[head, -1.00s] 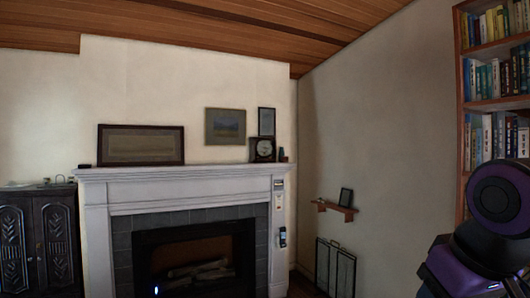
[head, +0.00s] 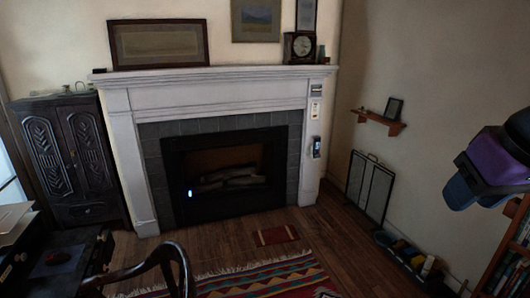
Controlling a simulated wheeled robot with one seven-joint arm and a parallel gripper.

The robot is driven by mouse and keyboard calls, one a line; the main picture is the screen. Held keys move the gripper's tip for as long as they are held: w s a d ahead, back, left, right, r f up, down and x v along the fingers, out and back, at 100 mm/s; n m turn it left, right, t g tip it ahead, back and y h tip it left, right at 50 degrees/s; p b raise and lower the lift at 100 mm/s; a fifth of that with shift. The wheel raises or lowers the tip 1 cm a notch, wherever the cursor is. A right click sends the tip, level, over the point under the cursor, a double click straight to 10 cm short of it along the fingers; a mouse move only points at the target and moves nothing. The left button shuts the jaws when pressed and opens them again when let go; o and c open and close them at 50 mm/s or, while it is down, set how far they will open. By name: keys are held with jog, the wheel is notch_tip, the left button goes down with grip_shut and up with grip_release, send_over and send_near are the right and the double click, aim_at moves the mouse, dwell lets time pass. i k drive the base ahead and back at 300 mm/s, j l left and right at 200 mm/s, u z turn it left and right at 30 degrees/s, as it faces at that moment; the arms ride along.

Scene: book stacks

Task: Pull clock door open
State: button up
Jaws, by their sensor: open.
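A small dark clock (head: 301,47) with a round pale dial stands on the mantel, near its right end. It faces the room, and it is too small in the picture to tell its door or handle apart from the case. Part of my arm, purple and black, shows at the right edge, far from the clock in the picture. My gripper is not in view.
The white fireplace mantel (head: 215,76) carries a framed picture (head: 162,44). A dark carved cabinet (head: 71,160) stands left, a chair (head: 165,262) in front. A wall shelf (head: 378,122) and a fire screen (head: 370,188) are right. Wood floor (head: 220,235) lies before the hearth.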

aim_at(316, 46)
jog(key=i, duration=3.75)
